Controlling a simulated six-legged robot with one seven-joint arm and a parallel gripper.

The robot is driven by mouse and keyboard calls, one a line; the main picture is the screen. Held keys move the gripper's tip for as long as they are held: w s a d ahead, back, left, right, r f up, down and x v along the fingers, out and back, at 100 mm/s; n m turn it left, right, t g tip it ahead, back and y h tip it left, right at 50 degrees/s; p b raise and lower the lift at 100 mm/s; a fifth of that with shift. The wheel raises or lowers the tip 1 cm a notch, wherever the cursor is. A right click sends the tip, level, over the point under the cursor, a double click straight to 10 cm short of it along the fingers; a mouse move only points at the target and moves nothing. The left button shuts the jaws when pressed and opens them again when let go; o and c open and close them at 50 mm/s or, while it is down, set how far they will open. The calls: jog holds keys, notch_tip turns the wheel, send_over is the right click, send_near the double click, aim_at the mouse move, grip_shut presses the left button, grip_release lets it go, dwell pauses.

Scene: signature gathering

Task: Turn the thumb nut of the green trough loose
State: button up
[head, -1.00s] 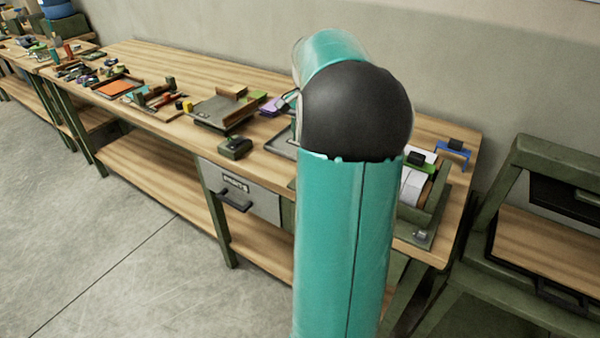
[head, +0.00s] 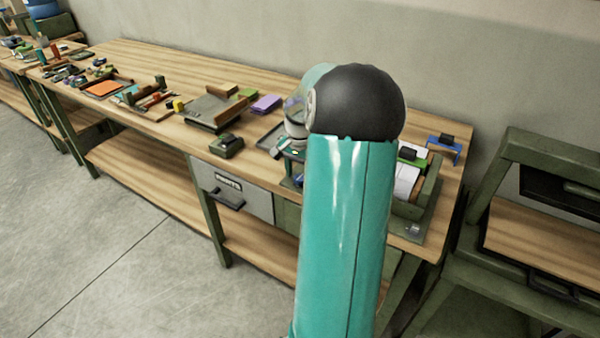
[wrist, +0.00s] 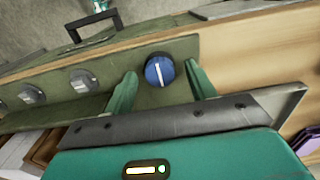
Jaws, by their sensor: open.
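A round blue thumb nut (wrist: 160,70) with a white stripe shows in the wrist view, on an olive-green strip (wrist: 180,48). I cannot tell how this strip joins the trough. My gripper (wrist: 160,69) is open, with one teal finger on each side of the nut and a visible gap to both. I cannot tell how far the fingertips reach down around it. In the head view the olive-green trough (head: 432,190) with white sheets stands at the right end of the bench. My arm covers part of that area, and the blue nut cannot be made out there.
Several grey knobs (wrist: 80,82) sit in a row left of the blue nut. A dark handle (wrist: 90,24) stands out beyond the strip. In the head view, a blue stand (head: 445,148) is behind the trough, and a small dark-green box (head: 227,146) is to the left.

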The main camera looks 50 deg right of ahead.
jog(key=c, duration=1)
jog(key=shift+n, duration=0.4)
jog(key=n, duration=0.3)
jog(key=shift+n, duration=0.3)
jog(key=n, duration=0.4)
jog(key=shift+n, duration=0.3)
jog(key=n, duration=0.4)
jog(key=shift+n, duration=2.5)
